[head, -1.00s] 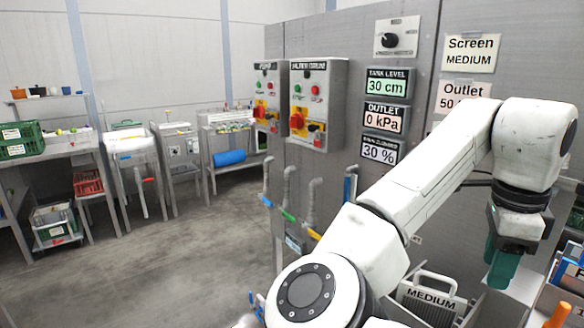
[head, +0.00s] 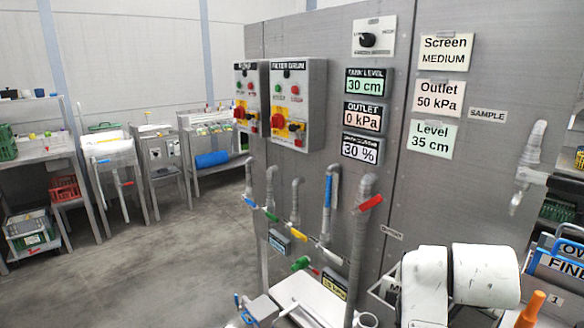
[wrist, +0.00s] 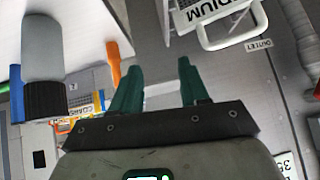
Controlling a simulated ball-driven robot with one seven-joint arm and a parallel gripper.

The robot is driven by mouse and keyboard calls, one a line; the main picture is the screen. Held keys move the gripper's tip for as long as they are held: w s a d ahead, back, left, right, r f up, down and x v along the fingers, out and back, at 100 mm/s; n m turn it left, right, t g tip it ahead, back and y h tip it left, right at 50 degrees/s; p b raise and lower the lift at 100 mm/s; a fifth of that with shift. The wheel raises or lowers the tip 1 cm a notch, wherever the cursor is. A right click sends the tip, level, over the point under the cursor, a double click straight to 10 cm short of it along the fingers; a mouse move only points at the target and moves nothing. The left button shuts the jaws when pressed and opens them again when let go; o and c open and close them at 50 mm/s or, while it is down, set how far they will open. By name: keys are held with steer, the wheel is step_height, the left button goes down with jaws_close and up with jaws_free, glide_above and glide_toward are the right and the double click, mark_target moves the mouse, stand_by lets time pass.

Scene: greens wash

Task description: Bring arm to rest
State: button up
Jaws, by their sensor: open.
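My gripper (wrist: 160,85) shows in the wrist view with its two green fingers apart and nothing between them. In the head view only white links of my arm show at the bottom right, folded low; the gripper itself is out of that view. Past the fingers in the wrist view is a white-handled screen marked MEDIUM (wrist: 205,14), apart from them. An orange-handled tool (wrist: 115,62) lies to the left of the fingers.
A grey panel carries two switch boxes (head: 298,100), displays (head: 366,115) and signs (head: 440,95). Pipes with coloured valve handles (head: 370,203) stand before it. A FINE screen (head: 562,270) and an orange handle (head: 532,305) are at the right. Floor (head: 150,270) at left is clear.

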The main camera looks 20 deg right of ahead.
steer(key=s+a+f+n+y, duration=0.4)
steer(key=s+a+f+n, duration=0.25)
steer(key=a+f, duration=0.4)
steer(key=s+a+f+n+y, duration=0.45)
steer(key=a+f+n, duration=0.35)
steer(key=a+f, duration=0.25)
steer(key=s+d+f+m+g+h+b, duration=0.1)
steer(key=s+f+g, duration=0.2)
steer(key=s+f, duration=0.4)
steer(key=s, duration=0.3)
steer(key=shift+d+b, duration=0.3)
steer(key=shift+b, duration=0.1)
